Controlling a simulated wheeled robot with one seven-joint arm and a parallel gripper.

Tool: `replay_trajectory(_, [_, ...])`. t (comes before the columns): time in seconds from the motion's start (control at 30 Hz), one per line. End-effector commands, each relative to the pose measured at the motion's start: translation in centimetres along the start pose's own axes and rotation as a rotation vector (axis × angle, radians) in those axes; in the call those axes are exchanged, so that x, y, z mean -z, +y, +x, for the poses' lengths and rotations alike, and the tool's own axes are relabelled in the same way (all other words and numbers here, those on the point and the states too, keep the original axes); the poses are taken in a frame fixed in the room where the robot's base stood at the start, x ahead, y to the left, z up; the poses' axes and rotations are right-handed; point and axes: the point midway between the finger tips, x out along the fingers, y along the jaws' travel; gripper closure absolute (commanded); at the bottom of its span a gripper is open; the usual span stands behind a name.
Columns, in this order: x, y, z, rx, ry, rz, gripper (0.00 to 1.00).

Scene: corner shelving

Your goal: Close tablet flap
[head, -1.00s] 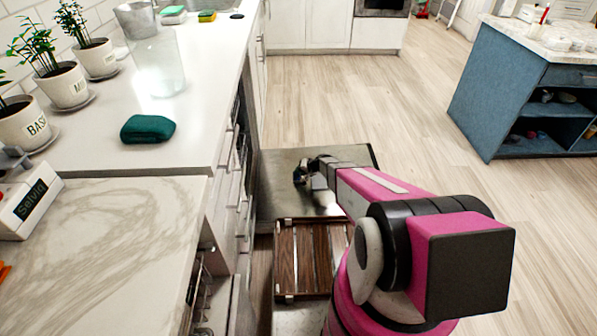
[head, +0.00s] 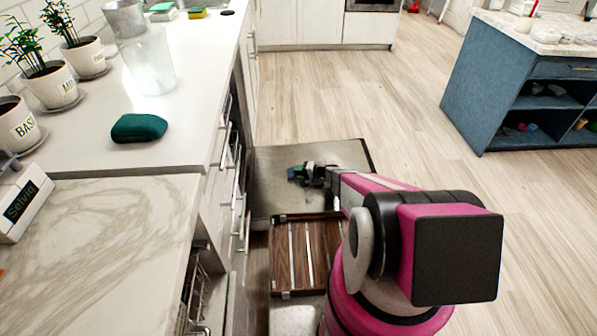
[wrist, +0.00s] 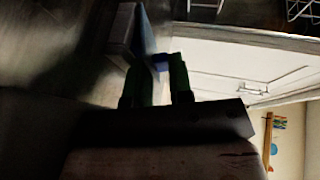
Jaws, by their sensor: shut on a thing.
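A steel-grey dishwasher door (head: 350,155) lies folded down, flat, below the counter in the head view. My gripper (head: 298,173) is low over its inner face. In the wrist view, my gripper's two dark green fingers (wrist: 159,72) stand a little apart, with a small blue piece between their tips. A thin blue-grey panel (wrist: 146,36), which looks like the tablet flap, stands up at a slant and runs down to the fingertips. My gripper is shut on this piece. The flap cannot be made out in the head view, and the exact contact is dark.
White drawers and cabinets with bar handles (head: 240,200) run close along the left of my arm. A blue kitchen island (head: 490,90) stands at the upper right. The wooden floor (head: 330,80) between is clear.

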Motion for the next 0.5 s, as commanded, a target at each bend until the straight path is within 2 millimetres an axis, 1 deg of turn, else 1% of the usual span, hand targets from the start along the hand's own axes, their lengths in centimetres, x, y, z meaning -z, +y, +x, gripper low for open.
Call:
replay_trajectory(0.37, [-0.05, -0.11, 0.07, 0.006, -0.002, 0.003, 1.00])
replay_trajectory(0.4, [-0.05, -0.10, 0.06, 0.006, -0.002, 0.003, 0.67])
replay_trajectory(0.43, [-0.05, -0.09, 0.06, 0.005, -0.002, 0.003, 0.58])
replay_trajectory(0.5, [-0.06, -0.04, 0.05, 0.004, -0.002, 0.003, 0.58])
